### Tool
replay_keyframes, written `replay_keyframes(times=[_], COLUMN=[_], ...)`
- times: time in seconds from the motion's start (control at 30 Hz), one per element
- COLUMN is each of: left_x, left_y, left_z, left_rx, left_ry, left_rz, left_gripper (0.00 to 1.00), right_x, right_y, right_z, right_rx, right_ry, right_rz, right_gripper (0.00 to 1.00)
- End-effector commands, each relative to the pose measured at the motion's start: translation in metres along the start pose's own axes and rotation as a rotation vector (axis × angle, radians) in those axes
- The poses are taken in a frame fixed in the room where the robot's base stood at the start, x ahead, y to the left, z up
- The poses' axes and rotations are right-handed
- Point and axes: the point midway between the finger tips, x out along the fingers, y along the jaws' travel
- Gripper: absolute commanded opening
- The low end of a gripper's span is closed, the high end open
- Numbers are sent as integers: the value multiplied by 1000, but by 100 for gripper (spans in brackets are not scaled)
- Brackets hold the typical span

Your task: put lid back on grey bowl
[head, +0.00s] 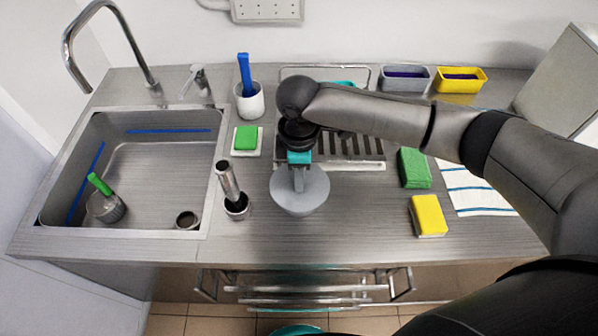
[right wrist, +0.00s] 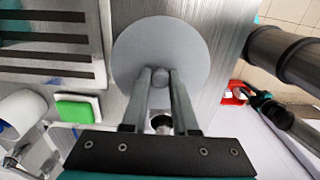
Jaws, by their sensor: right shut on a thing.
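A round grey lid (head: 312,192) is in the middle of the counter's front half in the head view. In the right wrist view the lid (right wrist: 190,50) is a flat pale disc with a small knob (right wrist: 160,78) at its centre. My right gripper (head: 298,184) is above it with the fingers down, and in the wrist view its two fingers (right wrist: 160,88) close on the knob from both sides. No separate grey bowl can be made out; the lid and gripper may cover it. I cannot tell whether the lid rests on anything. My left gripper is not in view.
A metal cylinder in a dark cup (head: 234,190) stands just left of the lid. A drainer (head: 345,148) lies behind. Green (head: 414,168) and yellow (head: 428,215) sponges lie right, beside a striped cloth (head: 478,190). The sink (head: 160,165) is left. A drawer hangs open below the front edge.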

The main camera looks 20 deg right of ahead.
Motion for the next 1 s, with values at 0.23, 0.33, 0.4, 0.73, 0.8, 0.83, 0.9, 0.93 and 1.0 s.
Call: replay_keyframes(times=[0.23,0.33,0.4,0.73,0.8,0.83,0.9,0.93,1.0], left_x=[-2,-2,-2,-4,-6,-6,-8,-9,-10], left_y=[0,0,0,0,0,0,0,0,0], left_z=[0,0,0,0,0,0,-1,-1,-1], left_rx=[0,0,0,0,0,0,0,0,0], left_ry=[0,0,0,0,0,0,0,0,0], left_rz=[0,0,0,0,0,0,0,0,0], left_gripper=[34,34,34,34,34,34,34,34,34], right_x=[1,1,1,0,0,0,0,0,0], right_y=[0,0,0,0,0,0,0,0,0], right_z=[0,0,0,0,0,0,0,0,0], right_rx=[0,0,0,0,0,0,0,0,1], right_ry=[1,1,1,1,1,1,1,1,1], right_rz=[0,0,0,0,0,0,0,0,0], right_gripper=[0,0,0,0,0,0,0,0,0])
